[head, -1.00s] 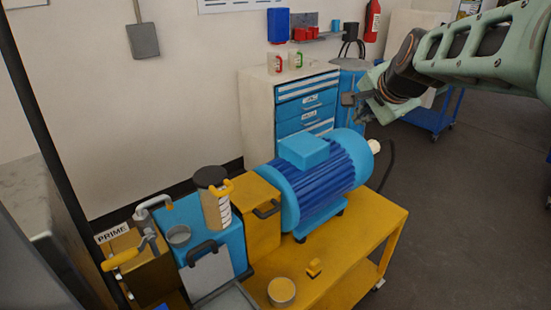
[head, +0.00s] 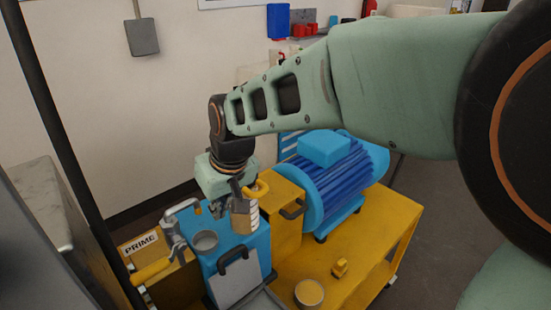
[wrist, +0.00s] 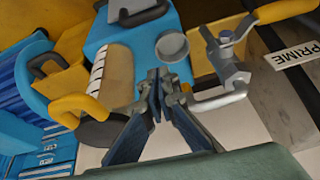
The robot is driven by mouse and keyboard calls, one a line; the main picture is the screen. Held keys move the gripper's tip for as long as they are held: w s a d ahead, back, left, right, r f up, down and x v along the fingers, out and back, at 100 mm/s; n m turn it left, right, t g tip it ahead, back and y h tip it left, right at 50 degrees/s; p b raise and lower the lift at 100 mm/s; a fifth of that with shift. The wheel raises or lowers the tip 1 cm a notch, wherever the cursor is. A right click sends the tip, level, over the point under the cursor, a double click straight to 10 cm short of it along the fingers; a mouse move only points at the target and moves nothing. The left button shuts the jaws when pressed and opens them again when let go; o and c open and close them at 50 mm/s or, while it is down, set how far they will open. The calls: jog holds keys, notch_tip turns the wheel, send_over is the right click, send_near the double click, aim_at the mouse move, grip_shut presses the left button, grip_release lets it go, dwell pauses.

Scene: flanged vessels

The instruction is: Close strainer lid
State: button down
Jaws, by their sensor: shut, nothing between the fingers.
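A blue box (head: 262,240) has a grey round port (head: 204,241) on top and a grey panel (head: 237,284) with a black handle at its front. I cannot tell which part is the strainer lid. A clear container with a brown inside (wrist: 118,85), white marks, a yellow handle (wrist: 82,108) and a dark round top (wrist: 103,132) stands on the box.
A grey clamp-like fitting (head: 174,240) with a pale bent bar stands left of the port, near a yellow lever (head: 150,271) and the PRIME label (head: 140,243). A blue motor (head: 335,185) sits right on the yellow cart (head: 365,250). A round cup (head: 309,293) stands in front.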

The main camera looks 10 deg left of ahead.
jog(key=shift+n, duration=0.5)
jog(key=x, duration=1)
jog(key=shift+s+d+f, duration=0.3)
jog(key=shift+s+f, duration=0.05)
jog(key=shift+f, duration=0.35)
jog(key=shift+s+d+r, duration=0.1)
jog(key=shift+s+d, duration=0.6)
jog(key=shift+d, duration=0.25)
jog(key=shift+s+d+p, duration=0.35)
jog(key=shift+s+d, duration=0.05)
jog(key=shift+d, duration=0.1)
